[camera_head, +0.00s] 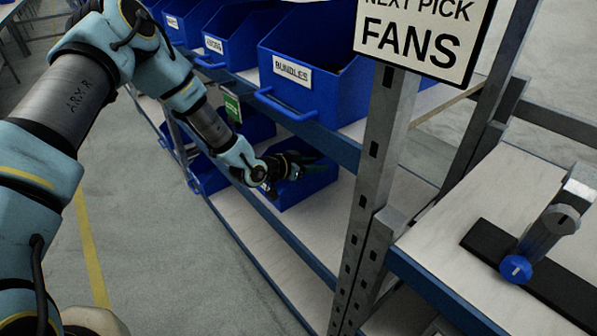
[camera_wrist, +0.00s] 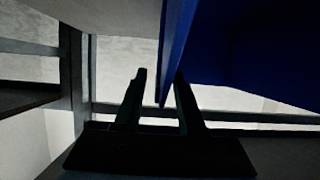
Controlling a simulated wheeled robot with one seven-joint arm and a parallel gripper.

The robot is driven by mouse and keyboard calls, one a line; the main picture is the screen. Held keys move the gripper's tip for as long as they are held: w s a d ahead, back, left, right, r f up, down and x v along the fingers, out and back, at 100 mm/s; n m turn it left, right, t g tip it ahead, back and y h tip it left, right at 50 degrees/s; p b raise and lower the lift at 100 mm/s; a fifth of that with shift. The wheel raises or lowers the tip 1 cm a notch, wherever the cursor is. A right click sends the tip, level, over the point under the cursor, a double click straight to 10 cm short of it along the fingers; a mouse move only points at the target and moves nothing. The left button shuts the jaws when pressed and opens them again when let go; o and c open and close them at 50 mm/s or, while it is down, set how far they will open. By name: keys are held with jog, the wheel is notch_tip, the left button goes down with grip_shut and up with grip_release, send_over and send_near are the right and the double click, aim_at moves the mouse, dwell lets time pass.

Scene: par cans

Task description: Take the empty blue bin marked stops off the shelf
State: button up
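A blue bin (camera_head: 307,186) stands on the lower shelf in the head view, below the bin marked BUNDLES. My gripper (camera_head: 300,163) covers part of it, and I see no marking on it, so I cannot tell if it is the stops bin. In the wrist view a blue bin wall (camera_wrist: 176,45) comes down between the two dark fingers of my gripper (camera_wrist: 160,88). The fingers are apart, with a gap showing between the left finger and the wall. The wall lies close to the right finger; contact is unclear. What the bin holds is hidden.
Blue bins with labels, including BUNDLES (camera_head: 310,80), line the upper shelf (camera_head: 335,142) just above my arm. More blue bins (camera_head: 208,176) stand on the lower shelf to the left. A grey metal post (camera_head: 372,175) rises at right, with a FANS sign (camera_head: 415,40). The left floor is open.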

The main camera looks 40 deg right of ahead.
grip_shut()
dwell(1.4)
